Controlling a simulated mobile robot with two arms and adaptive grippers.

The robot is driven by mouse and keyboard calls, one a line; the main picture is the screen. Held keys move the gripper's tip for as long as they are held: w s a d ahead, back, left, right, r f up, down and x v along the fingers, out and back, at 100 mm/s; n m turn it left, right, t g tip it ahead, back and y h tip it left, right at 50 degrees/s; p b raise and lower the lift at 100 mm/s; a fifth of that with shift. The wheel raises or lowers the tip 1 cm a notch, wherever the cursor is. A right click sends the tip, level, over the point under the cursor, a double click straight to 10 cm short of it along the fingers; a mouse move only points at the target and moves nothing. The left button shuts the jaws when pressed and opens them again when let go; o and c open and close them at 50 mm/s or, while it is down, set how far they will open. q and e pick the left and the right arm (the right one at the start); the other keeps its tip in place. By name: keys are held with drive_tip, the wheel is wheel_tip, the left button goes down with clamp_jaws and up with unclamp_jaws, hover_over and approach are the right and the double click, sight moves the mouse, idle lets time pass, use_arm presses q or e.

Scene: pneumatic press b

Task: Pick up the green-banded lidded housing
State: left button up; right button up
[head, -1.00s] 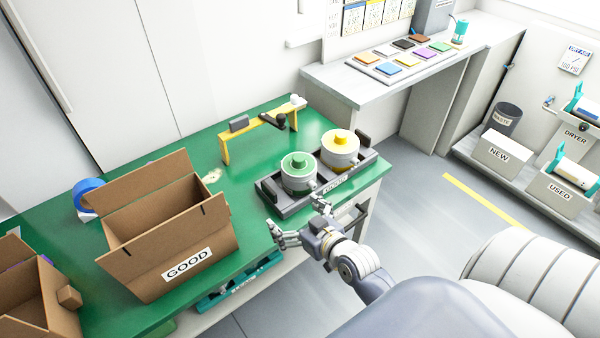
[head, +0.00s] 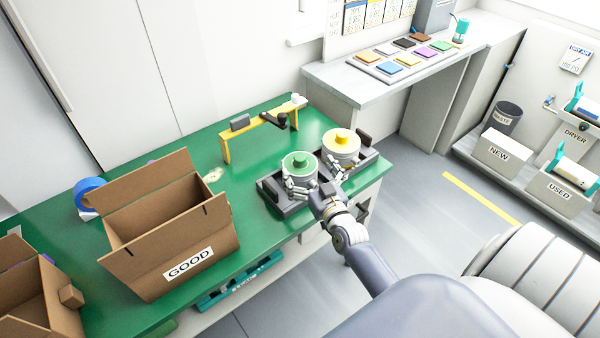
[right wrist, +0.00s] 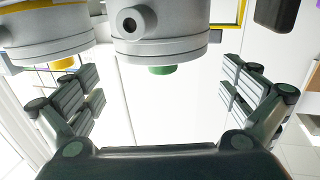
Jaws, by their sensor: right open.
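The green-banded lidded housing (head: 299,164) is a grey round body with a green lid top, standing upright in a dark tray (head: 269,197) on the green bench. In the right wrist view the housing (right wrist: 160,32) shows at top centre, with a bit of green below it. My right gripper (head: 315,179) is open at the housing's near side, its fingers spread. In the right wrist view the fingers (right wrist: 163,90) stand left and right with nothing between them; I cannot tell whether either touches the housing. My left gripper is out of view.
A yellow-topped housing (head: 341,146) stands close on the right in the same tray, also at upper left in the wrist view (right wrist: 45,38). A yellow frame (head: 226,147) stands behind. An open GOOD box (head: 190,240) is to the left. Bare bench lies between box and tray.

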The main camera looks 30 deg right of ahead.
sight(303, 161)
drive_tip(key=w, duration=0.5)
drive_tip(key=shift+d+f+p, duration=0.1)
drive_tip(key=shift+d+p, duration=0.2)
drive_tip(key=shift+d, duration=0.05)
drive_tip(key=shift+c, duration=0.2)
drive_tip(key=c, duration=1.9)
drive_tip(key=shift+r, duration=0.2)
drive_tip(key=shift+r, duration=0.1)
